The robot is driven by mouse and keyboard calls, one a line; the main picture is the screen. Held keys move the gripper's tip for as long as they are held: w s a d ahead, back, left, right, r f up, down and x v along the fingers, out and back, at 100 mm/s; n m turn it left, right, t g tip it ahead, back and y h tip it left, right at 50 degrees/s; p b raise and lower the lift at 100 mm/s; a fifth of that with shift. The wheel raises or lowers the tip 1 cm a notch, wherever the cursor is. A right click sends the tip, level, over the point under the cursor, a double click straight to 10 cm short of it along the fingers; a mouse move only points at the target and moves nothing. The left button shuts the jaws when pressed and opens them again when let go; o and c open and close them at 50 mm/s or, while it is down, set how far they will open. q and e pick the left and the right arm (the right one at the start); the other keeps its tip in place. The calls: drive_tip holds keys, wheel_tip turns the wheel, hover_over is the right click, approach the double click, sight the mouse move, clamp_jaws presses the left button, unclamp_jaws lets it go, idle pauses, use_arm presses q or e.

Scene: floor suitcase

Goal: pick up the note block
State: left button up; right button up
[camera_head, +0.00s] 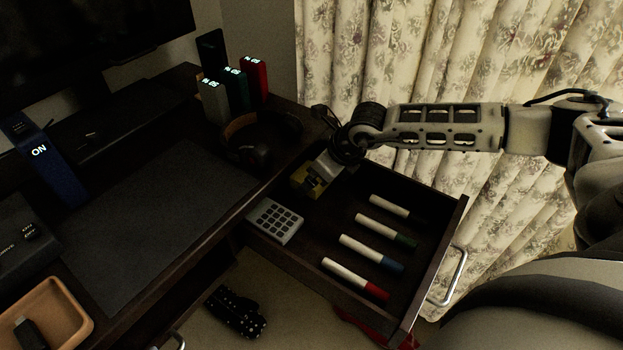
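A yellow block (302,179), which looks like the note block, sits in the back left corner of the open drawer (436,262). My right arm reaches in from the right, and my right gripper (316,178) points down at the block. Its fingers overlap the block and hide part of it. I cannot tell whether they are closed on it or only around it. My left gripper is not in view.
A calculator (275,221) lies in the drawer near the block. Several markers (362,247) lie to the right. Headphones (252,146) and lit boxes (254,78) stand on the desk behind. A dotted black item (237,311) lies below the desk.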

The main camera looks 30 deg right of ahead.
drive_tip(key=shift+w+a+f, duration=0.1)
drive_tip(key=shift+w+f, duration=0.15)
drive_tip(key=shift+f, duration=0.25)
drive_tip(key=c, duration=1.1)
drive_tip(key=shift+r, duration=0.1)
